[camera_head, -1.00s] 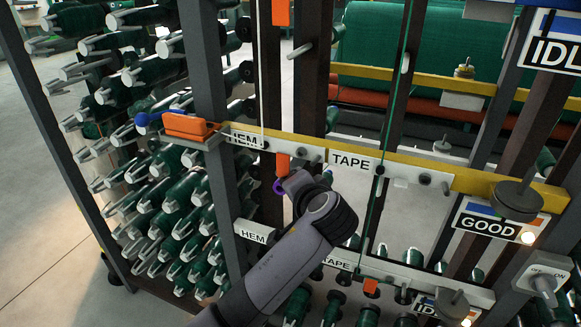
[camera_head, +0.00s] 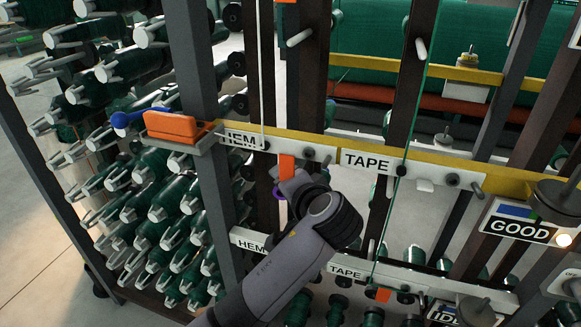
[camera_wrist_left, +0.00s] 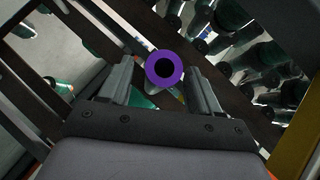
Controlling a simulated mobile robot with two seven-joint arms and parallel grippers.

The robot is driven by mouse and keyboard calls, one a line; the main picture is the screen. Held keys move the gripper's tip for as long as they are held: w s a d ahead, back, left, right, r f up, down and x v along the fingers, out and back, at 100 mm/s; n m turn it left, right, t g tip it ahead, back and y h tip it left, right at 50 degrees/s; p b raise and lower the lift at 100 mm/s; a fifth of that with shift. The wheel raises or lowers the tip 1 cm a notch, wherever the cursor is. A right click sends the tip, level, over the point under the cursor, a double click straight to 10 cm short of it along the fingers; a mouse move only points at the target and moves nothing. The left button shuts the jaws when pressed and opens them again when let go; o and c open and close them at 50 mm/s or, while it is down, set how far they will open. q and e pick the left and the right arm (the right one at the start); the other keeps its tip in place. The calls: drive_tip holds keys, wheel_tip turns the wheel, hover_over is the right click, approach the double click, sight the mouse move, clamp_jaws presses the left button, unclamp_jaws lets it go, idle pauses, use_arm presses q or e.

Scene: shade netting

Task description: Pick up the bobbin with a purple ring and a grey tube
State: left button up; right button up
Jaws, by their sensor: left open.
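The purple ring (camera_wrist_left: 165,63) of a bobbin faces my left wrist camera end-on, with a dark hole in its middle. My left gripper (camera_wrist_left: 160,68) is open, with one finger on each side of the ring and gaps between. The bobbin's tube is mostly hidden behind the ring, so I cannot tell its colour. In the head view a small part of the purple ring (camera_head: 279,192) shows just left of my left wrist, below an orange tag on the HEM rail (camera_head: 243,141). My fingers are hidden there by the wrist. My right gripper is not in view.
A rack of green bobbins on grey pegs (camera_head: 165,200) stands at the left. A dark grey post (camera_head: 190,70) carries a shelf with an orange block (camera_head: 172,127). A TAPE label (camera_head: 367,163) and a taut green thread (camera_head: 412,110) are to the right.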

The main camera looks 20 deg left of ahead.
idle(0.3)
use_arm(q)
drive_tip(key=c, duration=1)
drive_tip(key=shift+c, duration=0.7)
